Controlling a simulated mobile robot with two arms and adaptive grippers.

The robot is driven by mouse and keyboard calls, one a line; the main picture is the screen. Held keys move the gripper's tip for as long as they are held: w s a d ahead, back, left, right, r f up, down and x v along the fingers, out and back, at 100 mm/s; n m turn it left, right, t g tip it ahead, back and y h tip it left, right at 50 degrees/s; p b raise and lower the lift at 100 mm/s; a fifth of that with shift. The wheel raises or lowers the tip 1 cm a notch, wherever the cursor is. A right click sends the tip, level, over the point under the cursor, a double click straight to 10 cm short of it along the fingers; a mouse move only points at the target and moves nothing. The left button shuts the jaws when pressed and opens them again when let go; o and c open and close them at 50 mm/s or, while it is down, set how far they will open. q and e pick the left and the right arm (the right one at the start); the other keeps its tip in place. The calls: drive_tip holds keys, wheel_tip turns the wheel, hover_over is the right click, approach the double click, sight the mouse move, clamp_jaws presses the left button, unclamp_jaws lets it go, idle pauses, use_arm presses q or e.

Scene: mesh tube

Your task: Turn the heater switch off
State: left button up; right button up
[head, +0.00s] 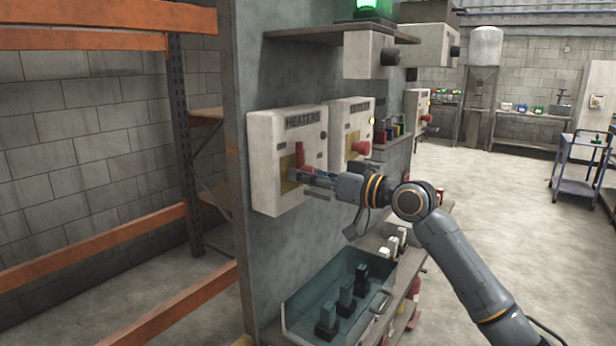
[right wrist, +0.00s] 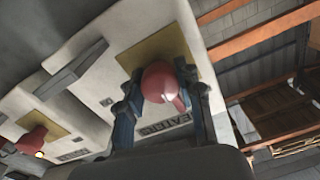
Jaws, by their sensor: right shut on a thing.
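The heater box (head: 285,160) is a pale panel labelled HEATERS on the grey wall panel. Its red switch handle (head: 300,157) stands over a yellow plate (head: 287,168). My right gripper (head: 299,175) reaches in from the right and is at the handle. In the right wrist view the red handle (right wrist: 160,82) sits between the two fingers of my right gripper (right wrist: 160,88), which is shut on it. The fingers hide part of the handle. My left gripper is in neither view.
A second pale box (head: 351,128) with a red knob (head: 360,147) is mounted just right of the heater box. Below is a glassy bin (head: 300,304) with dark blocks. Orange rack beams (head: 90,258) stand at left. Open floor (head: 500,210) lies at right.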

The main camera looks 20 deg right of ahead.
drive_tip(key=shift+f, duration=0.1)
drive_tip(key=o, duration=1.2)
drive_tip(key=v, duration=1.2)
